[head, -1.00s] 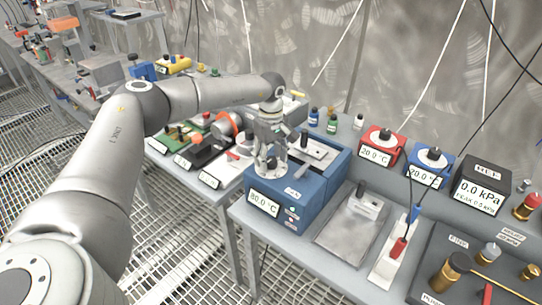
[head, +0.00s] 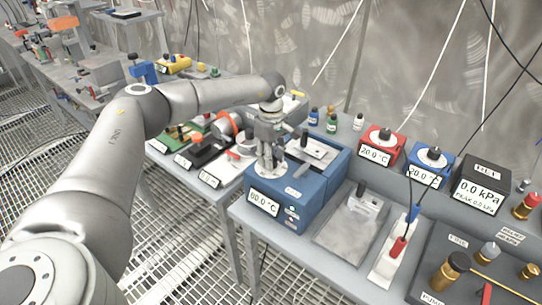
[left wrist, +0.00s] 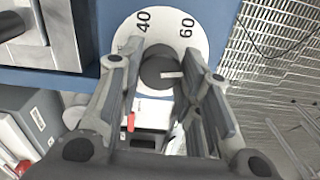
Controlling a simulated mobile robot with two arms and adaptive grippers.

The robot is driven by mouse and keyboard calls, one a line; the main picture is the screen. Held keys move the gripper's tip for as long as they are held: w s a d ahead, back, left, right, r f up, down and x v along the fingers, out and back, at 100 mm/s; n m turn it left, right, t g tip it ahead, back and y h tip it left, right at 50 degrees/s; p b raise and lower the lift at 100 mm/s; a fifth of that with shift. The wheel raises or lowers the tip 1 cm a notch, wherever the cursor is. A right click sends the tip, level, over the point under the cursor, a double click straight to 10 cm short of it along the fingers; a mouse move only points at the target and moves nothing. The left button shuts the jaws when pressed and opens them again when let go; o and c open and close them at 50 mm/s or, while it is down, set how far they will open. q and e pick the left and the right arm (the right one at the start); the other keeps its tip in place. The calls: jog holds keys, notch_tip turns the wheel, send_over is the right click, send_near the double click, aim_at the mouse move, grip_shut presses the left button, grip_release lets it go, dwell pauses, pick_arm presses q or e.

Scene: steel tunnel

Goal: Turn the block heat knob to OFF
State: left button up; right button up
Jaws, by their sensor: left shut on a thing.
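The blue block heater (head: 318,196) stands on the bench, with a lit temperature display (head: 264,203) on its front. My left gripper (head: 270,168) points down onto the heater's top at the front left, where its fingers hide the knob in the head view. In the left wrist view, the block heat knob (left wrist: 158,72) is dark grey and round with a pale pointer line toward the right. It sits on a white dial (left wrist: 165,22) marked 40 and 60. My left gripper (left wrist: 165,73) is shut on the knob, one finger each side. The OFF mark is not visible.
A red box (head: 382,146) and a blue box (head: 430,165) with displays stand behind right. A grey plate (head: 345,236) lies right of the heater. Small bottles (head: 331,125) stand behind it. Other instruments stand on the bench to the left.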

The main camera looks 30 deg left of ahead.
pick_arm(q)
jog(key=n, duration=0.4)
jog(key=shift+n, duration=0.3)
jog(key=n, duration=0.9)
jog(key=shift+p, duration=0.35)
jog(key=n, duration=0.3)
jog(key=shift+n, duration=0.3)
jog(key=n, duration=0.4)
jog(key=shift+n+p, duration=0.3)
jog(key=shift+p, duration=0.1)
jog(key=n, duration=0.3)
jog(key=shift+r+n+p, duration=0.1)
jog(key=shift+n+p, duration=0.2)
jog(key=n, duration=0.4)
jog(key=shift+d+p, duration=0.1)
jog(key=shift+p, duration=0.3)
jog(key=shift+n+p, duration=0.4)
jog(key=shift+n, duration=1.7)
